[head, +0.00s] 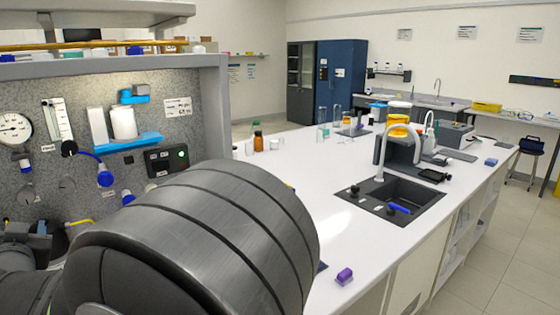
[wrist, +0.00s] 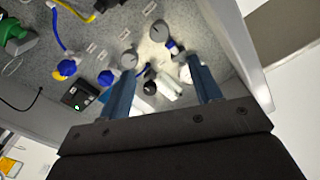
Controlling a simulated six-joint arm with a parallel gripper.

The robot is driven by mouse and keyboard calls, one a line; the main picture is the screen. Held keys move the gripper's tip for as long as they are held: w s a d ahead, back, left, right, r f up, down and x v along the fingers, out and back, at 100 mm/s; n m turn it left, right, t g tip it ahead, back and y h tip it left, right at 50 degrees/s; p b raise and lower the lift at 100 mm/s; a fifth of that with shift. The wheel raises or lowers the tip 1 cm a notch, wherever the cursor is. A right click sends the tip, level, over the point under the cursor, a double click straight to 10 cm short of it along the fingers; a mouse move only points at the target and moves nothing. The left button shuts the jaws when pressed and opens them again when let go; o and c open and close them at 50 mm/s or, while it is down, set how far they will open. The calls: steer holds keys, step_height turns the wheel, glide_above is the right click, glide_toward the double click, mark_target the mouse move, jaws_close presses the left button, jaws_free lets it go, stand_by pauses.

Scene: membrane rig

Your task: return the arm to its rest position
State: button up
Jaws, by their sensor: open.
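My gripper (wrist: 163,90) shows in the wrist view with its two blue fingers apart and nothing between them. Behind the fingers is the grey speckled rig panel (wrist: 85,20), seen tilted, with blue knobs, a black box and a white cylinder. I cannot tell how far the fingertips are from the panel. In the head view my dark arm link fills the lower left and hides the lower part of the rig panel (head: 75,100). My gripper does not show in the head view.
A pressure gauge (head: 15,129), a white cylinder (head: 123,122) on a blue bracket and a black box (head: 166,160) are on the panel.

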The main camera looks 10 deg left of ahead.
mark_target(26, 198)
steer(key=x, duration=1.6)
steer(key=shift+w+a, duration=0.2)
steer(key=v, duration=1.7)
steer(key=x, duration=1.7)
steer(key=shift+w+f, duration=0.1)
steer(key=shift+m, duration=0.9)
steer(key=m, duration=0.5)
steer(key=shift+m, duration=0.3)
steer(key=m, duration=0.3)
steer(key=shift+m, duration=2.4)
